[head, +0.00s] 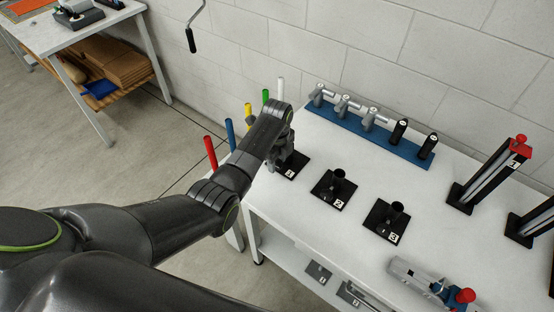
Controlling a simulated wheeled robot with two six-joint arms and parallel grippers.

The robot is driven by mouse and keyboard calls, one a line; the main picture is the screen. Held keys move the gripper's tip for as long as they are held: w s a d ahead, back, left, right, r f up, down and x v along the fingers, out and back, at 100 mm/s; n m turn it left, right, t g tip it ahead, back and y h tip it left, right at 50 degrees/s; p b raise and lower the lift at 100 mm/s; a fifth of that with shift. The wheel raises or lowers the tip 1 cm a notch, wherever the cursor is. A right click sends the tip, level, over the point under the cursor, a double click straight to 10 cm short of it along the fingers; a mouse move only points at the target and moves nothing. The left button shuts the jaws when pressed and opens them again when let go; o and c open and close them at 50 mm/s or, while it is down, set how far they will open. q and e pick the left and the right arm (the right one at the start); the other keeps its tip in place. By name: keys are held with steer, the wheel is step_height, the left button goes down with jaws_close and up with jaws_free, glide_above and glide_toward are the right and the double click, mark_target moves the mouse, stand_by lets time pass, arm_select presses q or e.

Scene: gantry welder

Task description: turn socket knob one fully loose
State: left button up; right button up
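Socket one is a black square plate labelled 1 (293,171) at the left end of the white table. My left gripper (285,157) is over this plate, pointing down, right at the socket's upright part. The arm's wrist and the gripper hide most of socket one, and its knob is not visible. I cannot tell whether the fingers touch the knob or are open or shut. Socket two (335,189) and socket three (385,221) stand to the right, each with a short black upright cylinder. My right gripper is not in view.
A blue rack (345,128) with several grey and black tools stands along the wall. A red-topped black stand (487,177) is at the right. A grey device with a red knob (465,296) lies at the front right. Coloured upright rods, including a red one (210,152), stand left of the table.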

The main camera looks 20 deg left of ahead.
arm_select(q)
jaws_close()
stand_by(0.3)
steer(key=shift+a, duration=0.1)
steer(key=shift+a+g+h, duration=0.15)
steer(key=shift+g+h, duration=0.15)
steer(key=shift+h, duration=0.4)
steer(key=shift+w+a+f+h+b, duration=0.1)
steer(key=shift+f+h+b, duration=0.1)
steer(key=shift+h+b, duration=0.45)
steer(key=g+h+b, duration=0.1)
steer(key=h+b, duration=0.2)
steer(key=b, duration=0.3)
steer(key=f+g+h+b, duration=0.1)
steer(key=h+b, duration=0.2)
steer(key=b, duration=0.4)
steer(key=a+g+h+b, duration=0.1)
steer(key=g+h+b, duration=0.1)
steer(key=h+b, duration=0.2)
steer(key=shift+w+f+b, duration=0.15)
steer(key=shift+w+b, duration=0.05)
steer(key=shift+b, duration=1.15)
steer(key=shift+h+b, duration=0.65)
steer(key=shift+b, duration=0.3)
steer(key=shift+r, duration=0.2)
